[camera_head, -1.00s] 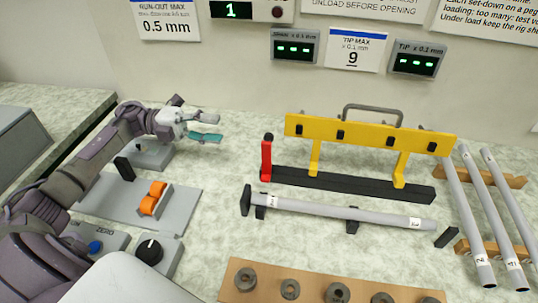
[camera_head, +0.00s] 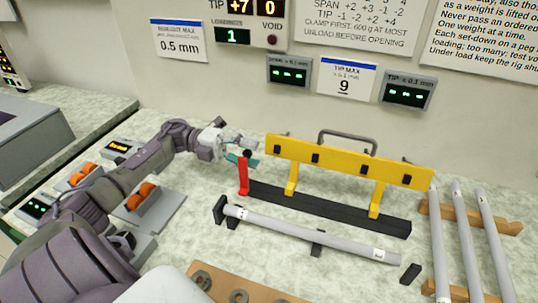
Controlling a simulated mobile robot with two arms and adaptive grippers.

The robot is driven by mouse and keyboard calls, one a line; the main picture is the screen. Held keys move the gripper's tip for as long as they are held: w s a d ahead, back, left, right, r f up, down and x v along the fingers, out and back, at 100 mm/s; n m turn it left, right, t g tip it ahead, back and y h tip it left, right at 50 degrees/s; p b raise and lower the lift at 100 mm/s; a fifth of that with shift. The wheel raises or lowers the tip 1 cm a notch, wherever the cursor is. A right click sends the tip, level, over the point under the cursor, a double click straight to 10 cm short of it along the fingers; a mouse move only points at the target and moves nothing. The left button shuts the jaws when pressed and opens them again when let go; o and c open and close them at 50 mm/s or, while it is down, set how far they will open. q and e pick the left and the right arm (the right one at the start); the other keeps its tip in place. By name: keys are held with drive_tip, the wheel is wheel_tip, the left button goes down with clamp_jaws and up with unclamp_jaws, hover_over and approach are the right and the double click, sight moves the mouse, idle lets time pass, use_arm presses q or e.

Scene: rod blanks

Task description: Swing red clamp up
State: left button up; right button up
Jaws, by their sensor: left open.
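The red clamp (camera_head: 243,176) stands upright at the left end of the black base bar (camera_head: 330,208), with a dark knob on top. My left gripper (camera_head: 244,153) is open, with teal fingertips at the clamp's top end, just behind or beside the knob. I cannot tell whether the fingers touch it. The grey rod (camera_head: 310,234) lies in front of the bar on black supports. My right gripper is not in view.
A yellow guard (camera_head: 345,162) with a grey handle stands over the base bar, right of the clamp. Several rods (camera_head: 462,240) lie on wooden racks at right. A wooden board with ring weights (camera_head: 239,297) is at front. Orange rollers (camera_head: 140,195) sit at left.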

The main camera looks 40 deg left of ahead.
use_arm(q)
drive_tip(key=shift+d, duration=0.15)
drive_tip(key=shift+a+f, duration=0.1)
drive_tip(key=shift+a, duration=0.2)
drive_tip(key=shift+c, duration=2.1)
clamp_jaws()
drive_tip(key=shift+w+a+f+n+b, duration=0.1)
drive_tip(key=shift+w+f+n+b, duration=0.2)
drive_tip(key=shift+w+n+b, duration=0.25)
drive_tip(key=shift+s, duration=0.15)
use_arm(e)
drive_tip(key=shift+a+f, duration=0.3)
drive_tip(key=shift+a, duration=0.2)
use_arm(q)
drive_tip(key=shift+o, duration=2.1)
unclamp_jaws()
